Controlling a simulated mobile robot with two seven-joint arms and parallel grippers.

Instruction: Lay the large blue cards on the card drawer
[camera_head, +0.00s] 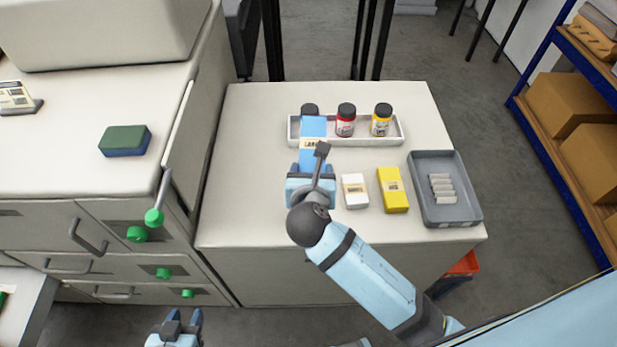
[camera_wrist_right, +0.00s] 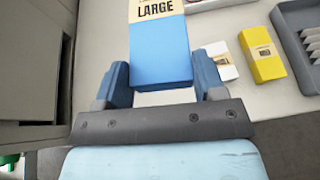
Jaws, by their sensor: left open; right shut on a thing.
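The large blue cards (camera_head: 313,127) are one blue pack with a pale band reading LARGE. The pack also shows in the right wrist view (camera_wrist_right: 160,52). My right gripper (camera_head: 310,172) is shut on its near end, with one finger at each side. The pack's far end is in front of the white bottle tray; I cannot tell its height above the table. My left gripper (camera_head: 182,318) is open and empty at the bottom edge, in front of the cabinet. A pulled-out drawer (camera_head: 30,298) shows at the lower left, mostly cut off; I cannot tell whether it is the card drawer.
On the table (camera_head: 250,205) are a white pack (camera_head: 354,198), a yellow pack (camera_head: 393,195) and a grey tray (camera_head: 462,210) with several small pieces. The white tray (camera_head: 375,140) holds bottles. A green-and-blue block (camera_head: 125,140) lies on the left cabinet, whose front has protruding handles and green knobs.

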